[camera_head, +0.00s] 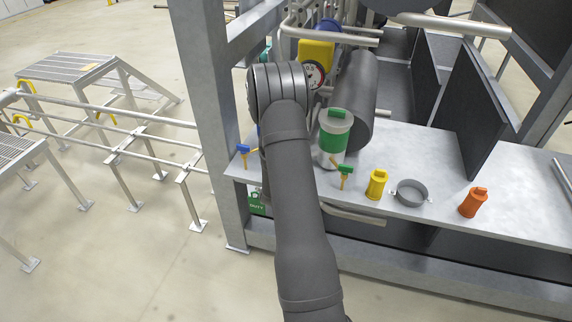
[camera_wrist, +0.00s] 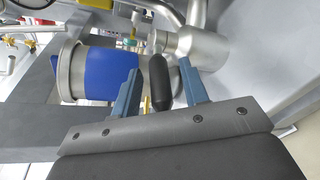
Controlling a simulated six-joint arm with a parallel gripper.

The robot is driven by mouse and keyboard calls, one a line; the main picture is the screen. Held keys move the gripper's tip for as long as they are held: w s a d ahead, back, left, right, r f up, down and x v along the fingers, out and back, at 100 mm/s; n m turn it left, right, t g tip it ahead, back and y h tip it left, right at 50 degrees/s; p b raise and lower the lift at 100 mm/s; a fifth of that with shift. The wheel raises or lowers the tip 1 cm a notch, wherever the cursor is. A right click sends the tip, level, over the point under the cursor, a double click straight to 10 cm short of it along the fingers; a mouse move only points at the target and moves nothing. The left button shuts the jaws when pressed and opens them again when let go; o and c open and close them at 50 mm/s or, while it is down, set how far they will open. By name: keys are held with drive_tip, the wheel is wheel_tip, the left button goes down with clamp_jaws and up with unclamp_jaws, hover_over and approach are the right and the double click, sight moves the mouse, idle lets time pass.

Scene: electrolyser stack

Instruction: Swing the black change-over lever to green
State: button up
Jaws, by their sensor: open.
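The black lever (camera_wrist: 160,84) shows in the wrist view as a rounded dark grip, with its upper end near a silver metal body (camera_wrist: 202,46). My gripper (camera_wrist: 158,67) is open, with one blue-grey finger on each side of the lever. I cannot tell whether either finger touches it. In the head view my arm hides the gripper and the lever. A small green sign with white lettering (camera_head: 257,200) shows below the bench edge, partly behind my arm. I cannot tell which way the lever points against any green mark.
A silver cylinder with a blue band (camera_wrist: 97,75) is close left of the fingers. A frame post (camera_head: 207,110) rises left.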

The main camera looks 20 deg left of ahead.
drive_tip(key=v, duration=1.7)
drive_tip(key=shift+s+d+r, duration=0.1)
drive_tip(key=shift+s, duration=0.05)
